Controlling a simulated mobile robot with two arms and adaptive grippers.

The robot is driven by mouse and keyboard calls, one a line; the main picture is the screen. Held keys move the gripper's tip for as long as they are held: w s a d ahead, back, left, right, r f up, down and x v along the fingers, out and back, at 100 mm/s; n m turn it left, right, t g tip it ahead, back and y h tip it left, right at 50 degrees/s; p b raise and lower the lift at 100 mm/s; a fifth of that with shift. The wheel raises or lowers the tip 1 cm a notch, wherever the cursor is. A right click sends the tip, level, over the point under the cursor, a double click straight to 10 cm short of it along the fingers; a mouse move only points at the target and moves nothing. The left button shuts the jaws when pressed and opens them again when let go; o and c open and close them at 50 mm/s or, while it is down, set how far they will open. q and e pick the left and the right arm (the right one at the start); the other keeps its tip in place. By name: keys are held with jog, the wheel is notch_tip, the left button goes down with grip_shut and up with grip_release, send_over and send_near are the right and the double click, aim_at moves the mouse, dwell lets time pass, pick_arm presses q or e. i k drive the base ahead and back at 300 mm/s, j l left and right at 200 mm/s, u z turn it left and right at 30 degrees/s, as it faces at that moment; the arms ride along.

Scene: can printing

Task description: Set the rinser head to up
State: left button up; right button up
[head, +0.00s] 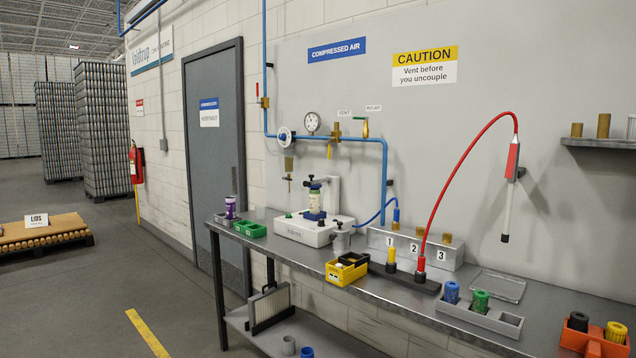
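No part labelled as a rinser is legible. A white bench unit (302,231) stands on the grey workbench, with an upright white post (333,195) at its back. Neither of my grippers is in view.
The grey workbench (345,292) runs along the wall. It holds a yellow bin (345,274), a numbered block (405,245), and a grey holder (478,317) with blue and green parts. A red hose (462,165) arches to a red-handled wand (512,160).

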aim_at(315, 184)
jog(key=i+j+z, duration=0.15)
jog(key=i+z, duration=0.25)
jog(key=i+j+z, duration=0.2)
jog(key=z, duration=0.2)
